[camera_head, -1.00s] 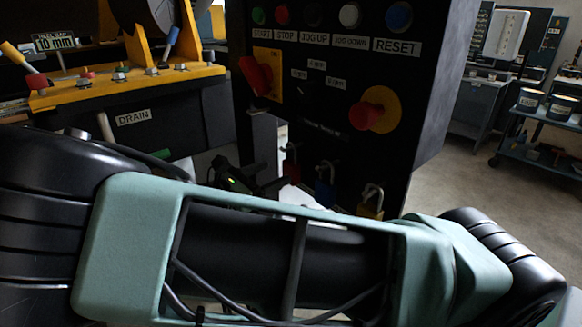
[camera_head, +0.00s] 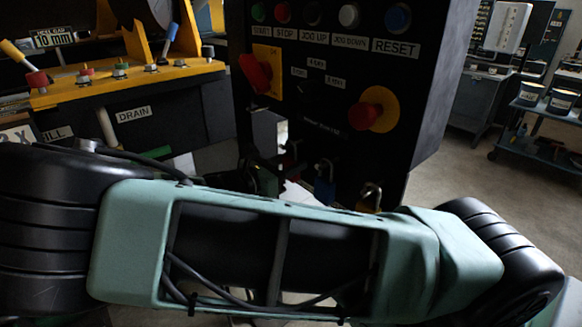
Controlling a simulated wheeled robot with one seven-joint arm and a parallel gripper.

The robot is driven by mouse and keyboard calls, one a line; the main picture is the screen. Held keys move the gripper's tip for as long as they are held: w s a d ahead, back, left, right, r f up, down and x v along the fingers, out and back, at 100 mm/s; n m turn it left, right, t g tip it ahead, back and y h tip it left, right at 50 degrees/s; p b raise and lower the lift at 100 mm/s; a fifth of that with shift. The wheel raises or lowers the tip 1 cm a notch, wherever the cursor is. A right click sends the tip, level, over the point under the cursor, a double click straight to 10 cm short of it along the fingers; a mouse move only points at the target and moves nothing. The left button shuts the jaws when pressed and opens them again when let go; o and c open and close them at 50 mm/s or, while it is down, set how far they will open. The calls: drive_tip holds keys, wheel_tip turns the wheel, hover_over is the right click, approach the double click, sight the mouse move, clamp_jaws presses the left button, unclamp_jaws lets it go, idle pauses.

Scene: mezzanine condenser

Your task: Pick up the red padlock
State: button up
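The red padlock cannot be made out clearly now. Its place is at the lower left of the black control panel, left of the blue padlock (camera_head: 324,186), where dark gripper parts and shadow cover it. A yellow padlock (camera_head: 370,198) hangs further right. My gripper (camera_head: 277,168) is a dark shape behind my pale green forearm, at or very close to the red padlock's place. Its fingers are too dark and small to tell whether they are open, shut or touching the padlock.
The black control panel (camera_head: 330,100) stands just beyond, with a red rotary switch (camera_head: 255,74) and a red stop knob (camera_head: 366,116) above the padlocks. A yellow-topped machine (camera_head: 130,82) is at left. A blue cart (camera_head: 545,150) stands right, beyond open floor.

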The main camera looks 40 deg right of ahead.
drive_tip(key=shift+r, duration=0.1)
drive_tip(key=shift+r, duration=0.45)
drive_tip(key=shift+a+r+b, duration=0.15)
drive_tip(key=shift+a+b, duration=0.15)
drive_tip(key=shift+a, duration=0.05)
drive_tip(key=a+b, duration=0.2)
drive_tip(key=a, duration=1.5)
drive_tip(key=shift+s+a, duration=0.15)
drive_tip(key=shift+s, duration=0.15)
drive_tip(key=shift+r, duration=0.3)
drive_tip(key=shift+r+p, duration=0.5)
drive_tip(key=shift+p, duration=0.25)
drive_tip(key=shift+r, duration=0.15)
